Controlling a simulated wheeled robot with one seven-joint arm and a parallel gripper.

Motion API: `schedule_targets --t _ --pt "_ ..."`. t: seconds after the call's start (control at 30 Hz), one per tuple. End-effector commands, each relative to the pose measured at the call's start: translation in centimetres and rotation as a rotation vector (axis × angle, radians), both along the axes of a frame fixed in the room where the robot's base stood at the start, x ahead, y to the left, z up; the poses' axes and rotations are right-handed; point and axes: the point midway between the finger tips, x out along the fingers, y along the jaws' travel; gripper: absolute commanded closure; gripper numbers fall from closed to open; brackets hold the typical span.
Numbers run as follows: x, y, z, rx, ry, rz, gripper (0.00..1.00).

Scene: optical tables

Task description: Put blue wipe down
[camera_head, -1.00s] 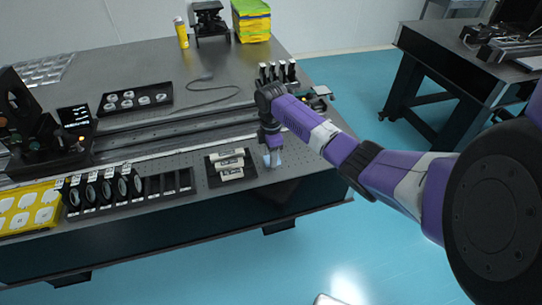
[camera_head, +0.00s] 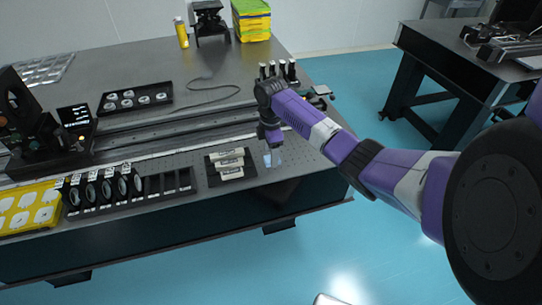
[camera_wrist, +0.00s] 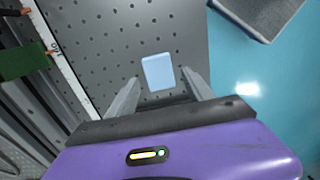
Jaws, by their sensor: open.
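The blue wipe (camera_wrist: 158,72) is a small pale-blue rectangle on the perforated table top in the wrist view. In the head view the wipe (camera_head: 272,159) lies near the table's front edge, right of a black tray with white pieces. My gripper (camera_wrist: 158,88) is open, its two grey fingers apart on either side of the wipe's near end, not closed on it. In the head view my gripper (camera_head: 273,152) is just above the wipe. The fingertips are small there.
The black tray (camera_head: 209,170) holds several white pieces left of the wipe. A row of black holders (camera_head: 153,186) and a yellow tray (camera_head: 28,206) stand farther left. Several upright posts (camera_head: 278,71) stand behind my gripper. The table's edge is close to the wipe.

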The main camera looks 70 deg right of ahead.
Motion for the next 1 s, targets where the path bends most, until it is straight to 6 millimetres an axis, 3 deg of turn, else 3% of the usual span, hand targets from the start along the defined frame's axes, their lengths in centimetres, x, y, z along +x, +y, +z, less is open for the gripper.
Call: schedule_targets --t 0.3,0.5,0.7,1.0 --pt "0.1 -0.1 6.5 -0.004 -0.003 0.001 0.40" --pt "0.0 -0.1 9.4 -0.002 -0.002 0.001 0.40" --pt "0.0 0.0 10.5 -0.001 -0.001 0.000 0.40" --pt "0.0 0.0 10.5 -0.001 -0.001 0.000 0.40"
